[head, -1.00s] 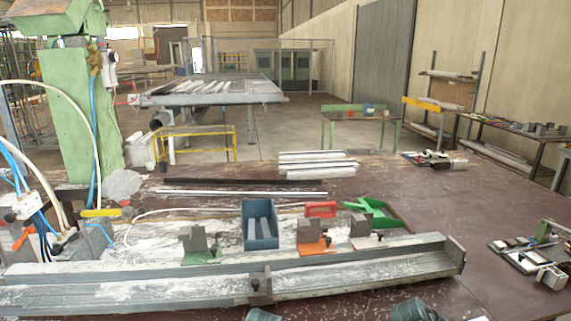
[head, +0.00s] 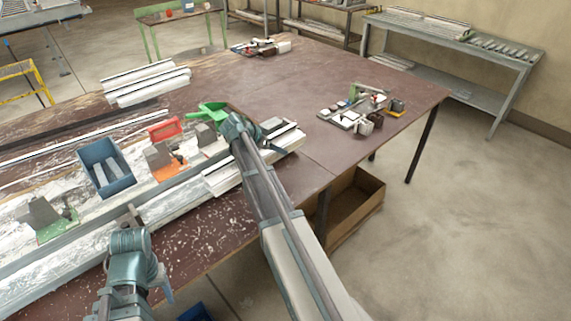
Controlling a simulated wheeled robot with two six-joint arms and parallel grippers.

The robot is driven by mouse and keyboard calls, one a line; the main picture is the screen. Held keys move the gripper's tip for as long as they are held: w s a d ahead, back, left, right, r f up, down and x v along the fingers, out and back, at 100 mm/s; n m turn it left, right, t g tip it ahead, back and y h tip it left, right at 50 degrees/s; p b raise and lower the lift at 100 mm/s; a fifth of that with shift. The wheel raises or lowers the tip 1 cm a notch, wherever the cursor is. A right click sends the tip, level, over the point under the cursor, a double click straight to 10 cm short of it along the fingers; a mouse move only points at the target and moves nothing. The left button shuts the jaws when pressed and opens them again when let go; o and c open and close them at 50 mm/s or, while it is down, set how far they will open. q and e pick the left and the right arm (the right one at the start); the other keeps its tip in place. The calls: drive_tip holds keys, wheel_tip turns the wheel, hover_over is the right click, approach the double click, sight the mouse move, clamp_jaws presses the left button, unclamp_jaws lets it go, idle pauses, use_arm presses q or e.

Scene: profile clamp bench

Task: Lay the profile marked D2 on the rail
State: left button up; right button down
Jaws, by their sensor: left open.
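Several pale profiles (head: 147,84) lie side by side at the back left of the bench; no D2 mark is readable on them. The long rail (head: 60,270) runs along the front of the bench, rising to the right. White profile-like lengths (head: 222,180) show at its right end, partly hidden by my right arm. My left gripper (head: 130,216) is open above the front of the rail, with nothing visible in it. My right arm crosses to the rail's right end; its gripper (head: 240,127) is mostly hidden by its own wrist, so its jaws cannot be judged.
Small fixtures (head: 358,108) sit on the bench's right part. A wooden box (head: 355,205) is below.

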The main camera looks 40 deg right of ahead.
drive_tip(key=w+d+r+p, duration=0.1)
drive_tip(key=w+r+p, duration=0.2)
drive_tip(key=w, duration=0.9)
drive_tip(key=shift+w+d+r, duration=0.35)
drive_tip(key=shift+d+r, duration=0.05)
drive_tip(key=shift+r, duration=0.3)
drive_tip(key=shift+f, duration=0.1)
wheel_tip(320, 180, down, 12)
drive_tip(key=b, duration=1.2)
drive_tip(key=shift+f+b, duration=0.3)
unclamp_jaws()
